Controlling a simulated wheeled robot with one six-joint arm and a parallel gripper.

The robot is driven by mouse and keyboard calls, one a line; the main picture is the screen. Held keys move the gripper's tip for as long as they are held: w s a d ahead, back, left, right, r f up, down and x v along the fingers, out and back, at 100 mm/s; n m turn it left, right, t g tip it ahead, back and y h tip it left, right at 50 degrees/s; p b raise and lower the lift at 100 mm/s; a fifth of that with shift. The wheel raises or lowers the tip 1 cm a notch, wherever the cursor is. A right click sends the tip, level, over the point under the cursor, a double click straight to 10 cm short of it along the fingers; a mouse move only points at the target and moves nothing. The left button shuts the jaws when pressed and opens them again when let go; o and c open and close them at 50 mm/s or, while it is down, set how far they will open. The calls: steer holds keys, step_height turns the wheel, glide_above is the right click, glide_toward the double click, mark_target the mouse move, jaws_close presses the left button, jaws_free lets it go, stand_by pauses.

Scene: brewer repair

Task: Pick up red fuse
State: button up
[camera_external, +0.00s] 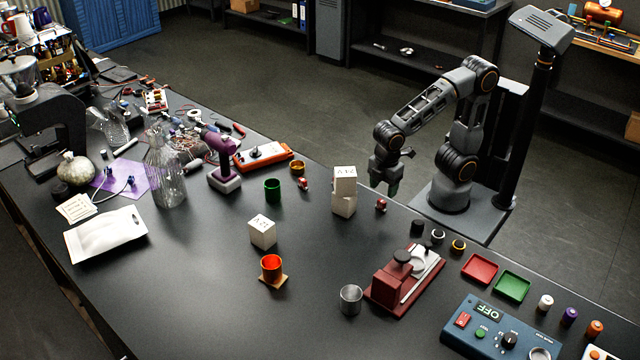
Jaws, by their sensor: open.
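A small dark-red piece (381,204) sits near the table's far edge, just right of two stacked white blocks. A second small red and pale piece (303,184) lies left of the stack. Both are too small for me to tell which, if either, is the red fuse. My gripper (385,187) hangs pointing down just beyond the table's far edge, behind and above the dark-red piece and apart from it. It is open, and I see nothing between its fingers.
The stacked blocks (344,190) stand close to my gripper's left. A dark-red press (404,280), red tray (479,269), green tray (512,286), small coloured cylinders (569,317) and a blue control box (500,332) are at right.

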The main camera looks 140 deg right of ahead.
mark_target(382, 201)
steer(key=shift+s+d+f, duration=0.1)
steer(key=shift+s+f, duration=0.05)
steer(key=shift+f, duration=2.6)
steer(key=c, duration=1)
steer(key=shift+r, duration=0.1)
step_height(382, 201, up, 10)
steer(key=shift+p, duration=0.3)
